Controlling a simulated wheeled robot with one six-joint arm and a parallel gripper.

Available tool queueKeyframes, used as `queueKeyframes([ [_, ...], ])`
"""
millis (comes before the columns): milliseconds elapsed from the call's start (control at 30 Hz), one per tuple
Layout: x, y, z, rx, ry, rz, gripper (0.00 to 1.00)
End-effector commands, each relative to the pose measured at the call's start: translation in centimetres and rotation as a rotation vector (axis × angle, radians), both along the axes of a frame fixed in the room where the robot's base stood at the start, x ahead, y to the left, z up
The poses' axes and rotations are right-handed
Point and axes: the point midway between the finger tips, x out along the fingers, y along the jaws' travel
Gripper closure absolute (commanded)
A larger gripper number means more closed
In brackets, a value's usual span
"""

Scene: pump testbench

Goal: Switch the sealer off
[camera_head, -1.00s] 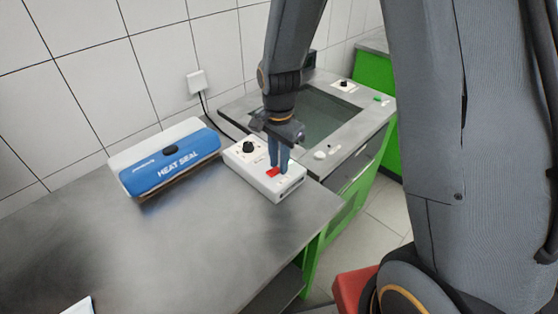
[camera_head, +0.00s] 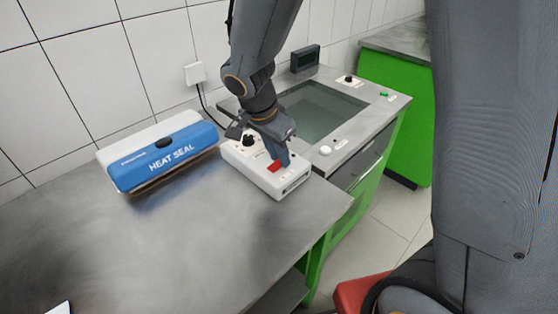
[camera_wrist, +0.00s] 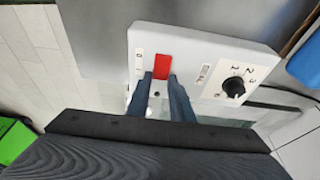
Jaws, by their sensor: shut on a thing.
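The sealer's white control box (camera_head: 262,171) stands at the right end of the steel table. It carries a red switch (camera_head: 273,167) and a black knob (camera_head: 248,140). The wrist view shows the red switch (camera_wrist: 163,66) beside marks that look like 0 and 1, and the numbered black knob (camera_wrist: 233,87) to its right. My gripper (camera_wrist: 166,82) is at the box, its fingertips at the near end of the red switch. The fingers are close together and partly cover the switch's end. The blue and white heat sealer (camera_head: 160,153) lies left of the box.
A wall socket (camera_head: 195,73) with a cable is behind the box. A tank in a green bench (camera_head: 325,110) stands right of the table, with a small dark display (camera_head: 305,58) behind it. The table's front left is mostly clear.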

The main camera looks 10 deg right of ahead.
Motion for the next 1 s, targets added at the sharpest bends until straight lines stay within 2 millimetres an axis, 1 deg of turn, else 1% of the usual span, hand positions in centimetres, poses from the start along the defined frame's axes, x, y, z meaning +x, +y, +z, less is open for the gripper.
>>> queueKeyframes([
  [67,0.05,0.20,-0.34,-0.016,-0.014,0.003,1.00],
  [500,-0.21,0.42,-0.07,-0.101,-0.073,0.002,1.00],
  [867,-0.25,0.39,0.14,-0.106,-0.077,0.000,1.00],
  [900,-0.25,0.39,0.14,-0.106,-0.077,0.000,0.78],
  [967,-0.24,0.39,0.14,-0.106,-0.077,0.000,0.68],
  [1000,-0.24,0.39,0.14,-0.106,-0.077,0.000,0.61],
])
